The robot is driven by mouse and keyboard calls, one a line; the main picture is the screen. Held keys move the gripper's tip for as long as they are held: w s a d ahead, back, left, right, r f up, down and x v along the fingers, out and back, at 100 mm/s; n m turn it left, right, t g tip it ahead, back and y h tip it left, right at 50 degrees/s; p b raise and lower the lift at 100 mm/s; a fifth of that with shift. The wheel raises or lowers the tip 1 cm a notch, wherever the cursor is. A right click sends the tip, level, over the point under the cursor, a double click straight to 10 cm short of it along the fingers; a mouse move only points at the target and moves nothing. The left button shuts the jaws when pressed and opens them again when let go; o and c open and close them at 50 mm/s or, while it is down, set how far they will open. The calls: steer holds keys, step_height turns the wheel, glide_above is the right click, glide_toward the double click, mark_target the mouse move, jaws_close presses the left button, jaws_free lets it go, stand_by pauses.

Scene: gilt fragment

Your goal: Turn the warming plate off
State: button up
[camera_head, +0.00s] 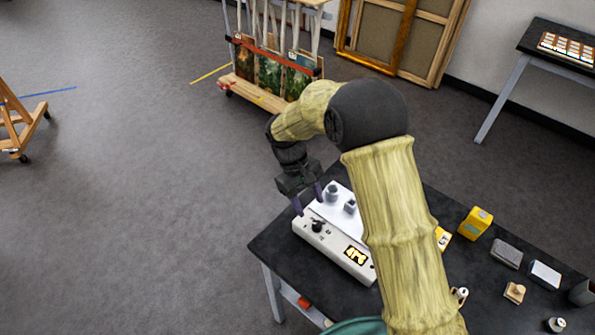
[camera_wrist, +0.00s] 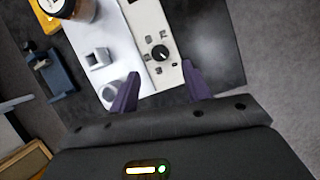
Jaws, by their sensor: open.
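The warming plate (camera_head: 302,229) is a white box on the black table, with a flat top and a front control panel (camera_wrist: 150,18). A black round knob (camera_head: 317,226) sits on the panel, and it also shows in the wrist view (camera_wrist: 160,53) with a white pointer mark. A yellow-lit display (camera_head: 355,256) is further along the panel. My gripper (camera_head: 308,199) is open and empty, above the knob end of the plate. In the wrist view its two purple fingers (camera_wrist: 160,88) are apart, with the knob beyond the gap between them. My arm hides part of the plate.
Two small grey pieces stand on the plate, one round (camera_head: 332,193) and one square (camera_head: 350,207). A yellow box (camera_head: 475,222), a grey block (camera_head: 507,253) and a white block (camera_head: 545,274) lie to the right on the table.

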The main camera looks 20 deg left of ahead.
steer(key=b+v, duration=0.1)
steer(key=v, duration=0.9)
steer(key=shift+r, duration=0.2)
steer(key=shift+w, duration=0.1)
steer(key=d+m+t+y, duration=0.1)
steer(key=d+m+y, duration=0.3)
steer(key=d, duration=1.3)
steer(key=s+d+m+t, duration=0.1)
steer(key=s+d+m, duration=0.2)
steer(key=s+d, duration=0.2)
steer(key=s+d+f+m+t, duration=0.1)
steer(key=s+d+m, duration=0.3)
steer(key=d, duration=0.6)
steer(key=shift+s+d+f+t, duration=0.2)
steer(key=shift+s+t, duration=0.45)
steer(key=shift+t, duration=0.05)
